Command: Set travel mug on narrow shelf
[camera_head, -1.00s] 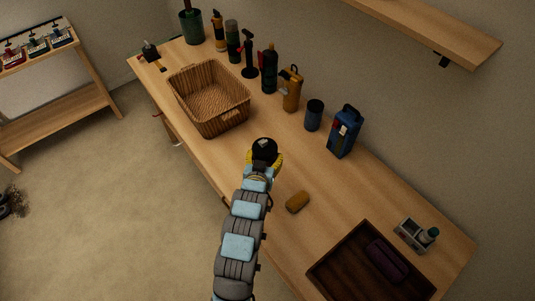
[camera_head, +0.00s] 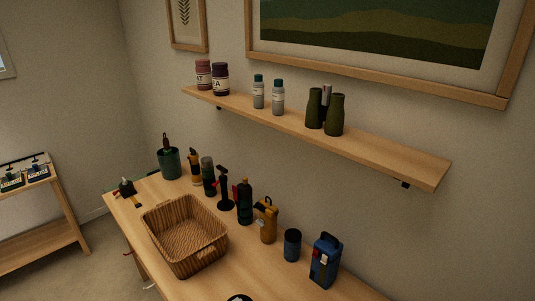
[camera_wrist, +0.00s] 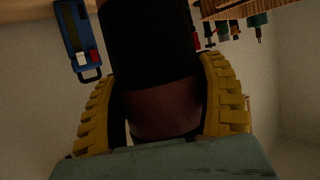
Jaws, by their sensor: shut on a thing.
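The travel mug (camera_wrist: 150,45) fills the middle of the wrist view, a dark cylinder with a reddish-brown band near my palm. My gripper (camera_wrist: 162,108) has its yellow ribbed fingers on both sides of the mug and is shut on it. In the head view only a dark round top, probably the mug's, shows at the bottom edge; my fingers are out of sight there. The narrow shelf (camera_head: 405,163) is a light wooden board on the wall, above and behind the workbench. Its right end is bare.
The shelf holds two jars (camera_head: 220,79), two grey bottles (camera_head: 278,97) and dark green vases (camera_head: 335,115) with a slim item between them.

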